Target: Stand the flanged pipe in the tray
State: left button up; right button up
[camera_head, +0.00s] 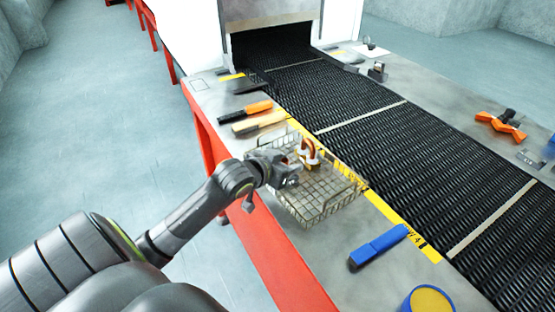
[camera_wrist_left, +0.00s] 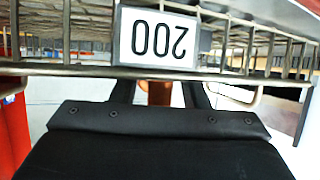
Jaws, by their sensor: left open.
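The flanged pipe (camera_head: 309,150), a curved copper-coloured piece with pale flanges, shows at the back of the wire tray (camera_head: 335,208). It looks upright inside the tray, but its lower end is hard to make out. My left gripper (camera_head: 290,174) is open at the tray's left side, close to the pipe. In the left wrist view the black fingers (camera_wrist_left: 158,92) stand apart with a copper-brown piece between them, partly hidden by the tray's rim and its white label (camera_wrist_left: 158,38). Contact cannot be told. My right gripper is not in view.
A black mesh belt (camera_head: 375,128) runs beyond the tray. Orange (camera_head: 258,107) and tan (camera_head: 262,122) handled tools lie behind it. A blue block-like tool (camera_head: 378,246) and a blue can (camera_head: 428,299) are in front. An orange-handled part (camera_head: 500,125) lies on the far side.

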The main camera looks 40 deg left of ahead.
pick_arm(q)
jog(key=p+v, duration=0.1)
jog(key=v, duration=1.1)
jog(key=s+d+f+n+g+y, duration=0.1)
jog(key=s+d+f+g, duration=0.3)
jog(key=s+f, duration=0.55)
jog(key=s+d+f+g+y, duration=0.1)
jog(key=s+f+g, duration=0.4)
jog(key=s+f, duration=0.45)
notch_tip(320, 180, down, 23)
jog(key=a+g, duration=0.1)
jog(key=a, duration=0.1)
jog(key=s+d+f+g, duration=0.1)
jog(key=s+f, duration=1.4)
jog(key=f, duration=0.1)
jog(key=shift+s+d+f+g, duration=0.15)
jog(key=shift+d+f+g, duration=0.1)
jog(key=shift+f+g, duration=0.1)
